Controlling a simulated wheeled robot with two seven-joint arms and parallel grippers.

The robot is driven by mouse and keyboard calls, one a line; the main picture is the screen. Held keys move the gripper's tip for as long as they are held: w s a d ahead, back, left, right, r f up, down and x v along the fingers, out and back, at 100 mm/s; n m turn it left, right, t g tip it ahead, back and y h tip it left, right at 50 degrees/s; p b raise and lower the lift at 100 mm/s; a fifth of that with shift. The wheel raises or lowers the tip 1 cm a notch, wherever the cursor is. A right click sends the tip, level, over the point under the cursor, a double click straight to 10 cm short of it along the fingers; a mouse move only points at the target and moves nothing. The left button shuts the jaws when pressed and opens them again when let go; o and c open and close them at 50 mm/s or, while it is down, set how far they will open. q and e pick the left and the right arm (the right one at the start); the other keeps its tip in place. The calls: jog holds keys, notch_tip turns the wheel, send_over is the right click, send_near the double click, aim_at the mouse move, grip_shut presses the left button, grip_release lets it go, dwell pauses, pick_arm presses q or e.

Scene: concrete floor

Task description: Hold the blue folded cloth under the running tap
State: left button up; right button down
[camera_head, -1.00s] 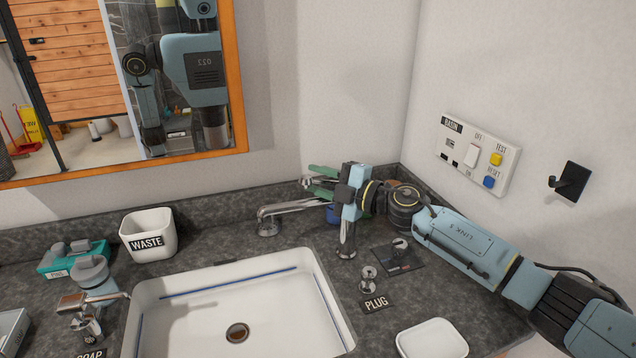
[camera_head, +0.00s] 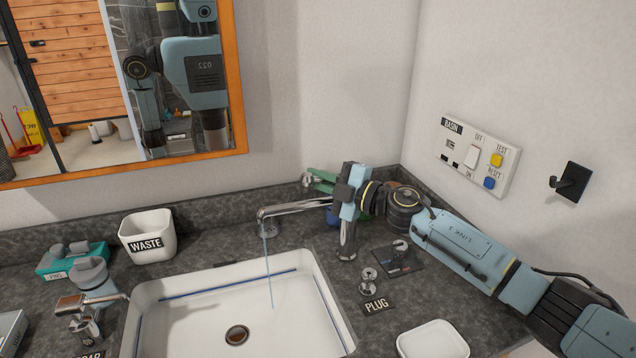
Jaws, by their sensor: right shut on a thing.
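A chrome tap spout (camera_head: 295,207) reaches left over the white basin (camera_head: 315,325). A thin stream of water (camera_head: 268,262) falls from its end into the basin. My right gripper (camera_head: 347,192) is shut at the top of a chrome post (camera_head: 347,243) to the right of the spout, apparently on the tap's handle; the gripper hides most of the gripped part. My left gripper is not in view.
A white waste bin (camera_head: 149,234) and a teal holder (camera_head: 70,262) stand left of the basin. The plug knob (camera_head: 368,280) and a white dish (camera_head: 432,340) are on the right. A switch panel (camera_head: 478,155) and a black hook (camera_head: 570,182) are on the right wall.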

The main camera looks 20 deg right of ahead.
jog(key=shift+d+r+m+t+y+b, duration=0.25)
jog(key=shift+r+m+t+y+b, duration=0.2)
jog(key=shift+r+m+t, duration=0.45)
jog(key=shift+f, duration=0.15)
jog(key=c, duration=1.5)
grip_release()
jog(key=b+v, duration=0.1)
jog(key=v, duration=1.2)
jog(key=shift+s+d, duration=0.15)
jog(key=shift+d, duration=0.1)
